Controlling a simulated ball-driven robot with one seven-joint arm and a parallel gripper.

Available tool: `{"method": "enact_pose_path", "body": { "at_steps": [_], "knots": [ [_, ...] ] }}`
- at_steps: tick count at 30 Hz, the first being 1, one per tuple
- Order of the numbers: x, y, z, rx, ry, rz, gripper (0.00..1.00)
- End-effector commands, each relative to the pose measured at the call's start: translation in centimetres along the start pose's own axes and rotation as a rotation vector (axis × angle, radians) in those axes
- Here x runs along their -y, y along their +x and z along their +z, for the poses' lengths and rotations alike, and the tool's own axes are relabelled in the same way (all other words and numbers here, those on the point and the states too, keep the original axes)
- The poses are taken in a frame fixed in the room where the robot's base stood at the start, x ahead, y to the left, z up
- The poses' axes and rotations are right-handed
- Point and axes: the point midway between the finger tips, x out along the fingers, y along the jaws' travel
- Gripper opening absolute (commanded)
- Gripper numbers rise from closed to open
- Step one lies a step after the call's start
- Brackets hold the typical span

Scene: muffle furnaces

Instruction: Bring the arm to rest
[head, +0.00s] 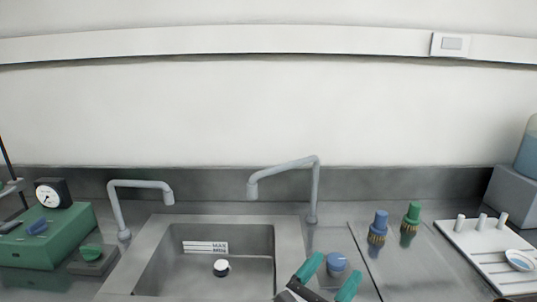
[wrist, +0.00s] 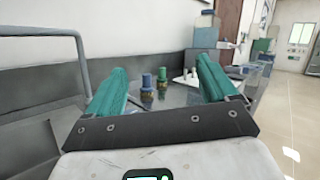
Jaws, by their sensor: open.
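My gripper (head: 329,277) shows at the bottom of the head view, right of the sink. Its two green fingers are spread apart. In the wrist view my gripper (wrist: 160,88) points along the bench, with nothing held between the fingers. A jar with a blue lid (head: 337,262) stands just behind the fingers in the head view; I cannot tell how far apart they are.
A steel sink (head: 150,262) with two grey taps (head: 315,190) lies left of my gripper. A green device (head: 50,245) sits far left.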

Motion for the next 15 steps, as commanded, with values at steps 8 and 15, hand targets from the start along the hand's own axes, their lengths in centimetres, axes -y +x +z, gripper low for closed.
{"method": "enact_pose_path", "body": {
  "at_steps": [8,15],
  "knots": [
    [0.3,1.2,4.3,0.383,-0.308,0.161,0.86],
    [-0.6,-1.1,5.5,0.773,-0.760,0.339,0.86]
  ]
}}
